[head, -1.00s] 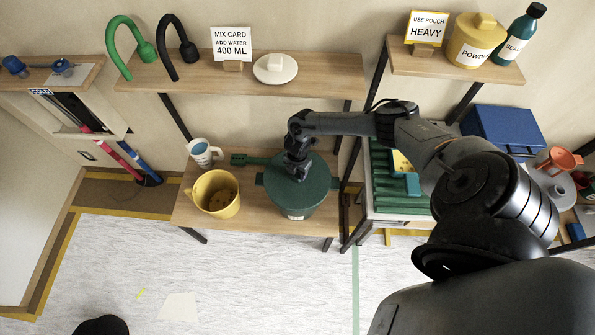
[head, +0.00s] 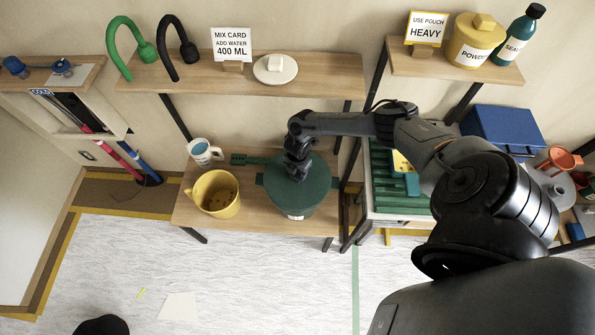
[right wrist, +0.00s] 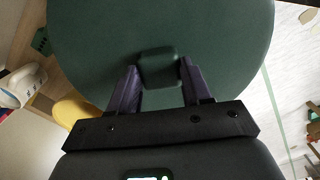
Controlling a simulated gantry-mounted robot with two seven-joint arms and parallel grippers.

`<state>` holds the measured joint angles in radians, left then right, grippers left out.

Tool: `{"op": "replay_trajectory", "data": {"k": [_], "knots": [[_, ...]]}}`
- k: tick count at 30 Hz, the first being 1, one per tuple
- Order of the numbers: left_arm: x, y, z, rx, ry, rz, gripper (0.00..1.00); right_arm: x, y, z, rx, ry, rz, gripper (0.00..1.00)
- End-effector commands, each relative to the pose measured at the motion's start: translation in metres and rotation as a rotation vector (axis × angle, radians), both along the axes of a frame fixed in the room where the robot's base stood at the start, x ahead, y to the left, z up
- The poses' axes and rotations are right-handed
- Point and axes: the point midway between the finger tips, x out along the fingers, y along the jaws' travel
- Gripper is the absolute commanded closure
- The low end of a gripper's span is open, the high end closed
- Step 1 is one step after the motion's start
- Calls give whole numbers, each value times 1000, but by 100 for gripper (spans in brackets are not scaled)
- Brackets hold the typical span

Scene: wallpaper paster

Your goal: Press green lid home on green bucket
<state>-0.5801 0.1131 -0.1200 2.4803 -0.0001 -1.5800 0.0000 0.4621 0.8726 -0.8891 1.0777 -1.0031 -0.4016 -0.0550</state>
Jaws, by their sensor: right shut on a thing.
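The green lid (head: 312,184) lies on top of the green bucket (head: 298,215), which stands on the low wooden bench. The bucket's rim is hidden under the lid, so I cannot tell how tightly it sits. My right gripper (head: 296,170) is over the lid's middle, pointing down. In the right wrist view, its two fingers (right wrist: 158,85) are on either side of the lid's square knob (right wrist: 159,68) and shut on it. The lid (right wrist: 220,40) fills most of that view. My left gripper does not show.
A yellow bucket (head: 214,194) and a white measuring cup (head: 203,153) stand left of the green bucket on the bench (head: 250,229). A green paddle-like tool (head: 246,159) lies behind it. A shelf (head: 325,75) hangs above, and a green-slatted rack (head: 400,200) stands to the right.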

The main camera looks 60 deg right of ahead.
Motion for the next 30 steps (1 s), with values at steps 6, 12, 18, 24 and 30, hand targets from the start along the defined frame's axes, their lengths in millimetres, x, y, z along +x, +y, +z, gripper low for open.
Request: {"op": "replay_trajectory", "data": {"k": [6, 12, 18, 24, 30], "knots": [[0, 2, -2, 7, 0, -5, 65, 0, 0, -1, 0, 0, 0, 85], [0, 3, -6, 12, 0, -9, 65, 0, 0, -6, 0, 0, 0, 85], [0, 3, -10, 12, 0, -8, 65, 0, 0, -11, 0, 0, 0, 85], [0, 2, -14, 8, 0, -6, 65, 0, 0, -16, 0, 0, 0, 85], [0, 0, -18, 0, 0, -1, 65, 0, 0, -21, 0, 0, 1, 85]]}}
